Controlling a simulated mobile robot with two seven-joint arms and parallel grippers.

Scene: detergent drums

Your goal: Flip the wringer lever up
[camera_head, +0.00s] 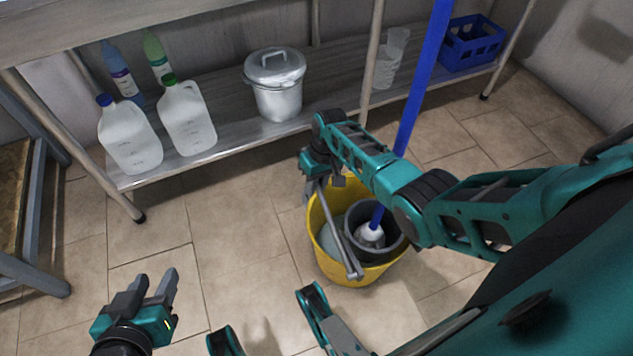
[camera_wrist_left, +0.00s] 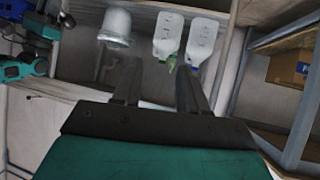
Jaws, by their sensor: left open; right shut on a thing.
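A yellow bucket (camera_head: 322,254) stands on the tiled floor in the head view, with a dark grey wringer cup (camera_head: 396,246) in it. The wringer lever (camera_head: 339,232) is a grey bar that runs from the bucket's front rim up to the back left, tilted. My right gripper (camera_head: 322,183) is shut on the lever's upper end; its own wrist partly hides the grip. A mop with a blue pole (camera_head: 424,75) stands with its white head (camera_head: 370,237) in the wringer. My left gripper (camera_head: 158,287) is open and empty above the floor, left of the bucket; its fingers show in the left wrist view (camera_wrist_left: 160,75).
A low shelf behind holds two white jugs (camera_head: 130,138) (camera_head: 188,120), two bottles, a lidded metal pot (camera_head: 276,88), clear cups (camera_head: 390,60) and a blue crate (camera_head: 472,43). A grey-framed rack (camera_head: 35,180) stands at left. Floor between left gripper and bucket is clear.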

